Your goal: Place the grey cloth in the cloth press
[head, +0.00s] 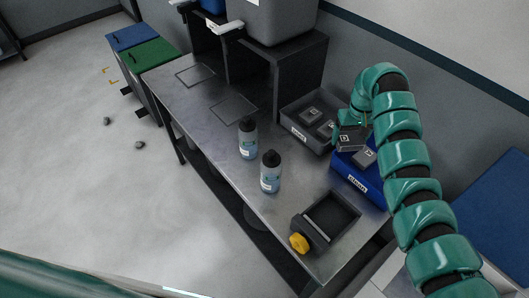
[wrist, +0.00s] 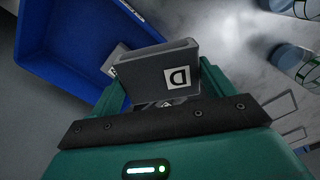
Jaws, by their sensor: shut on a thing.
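My gripper (wrist: 160,95) is shut on a grey block-like piece (wrist: 160,70) marked "D", which I take to be the grey cloth. In the head view the held piece (head: 346,139) is above the left side of the blue bin (head: 357,184). The wrist view shows the same blue bin (wrist: 45,45) behind it, to the left. The cloth press appears to be the dark, shallow open frame (head: 322,226) with a yellow knob (head: 299,242), at the near end of the metal bench. No cloth shows inside it.
Another grey lettered piece (head: 364,157) lies in the blue bin. A grey bin (head: 293,107) beside it holds more such pieces. Two bottles (head: 248,138) (head: 270,172) stand left of the bins on the bench (head: 190,100). A dark shelf (head: 300,75) stands at the bench's far end.

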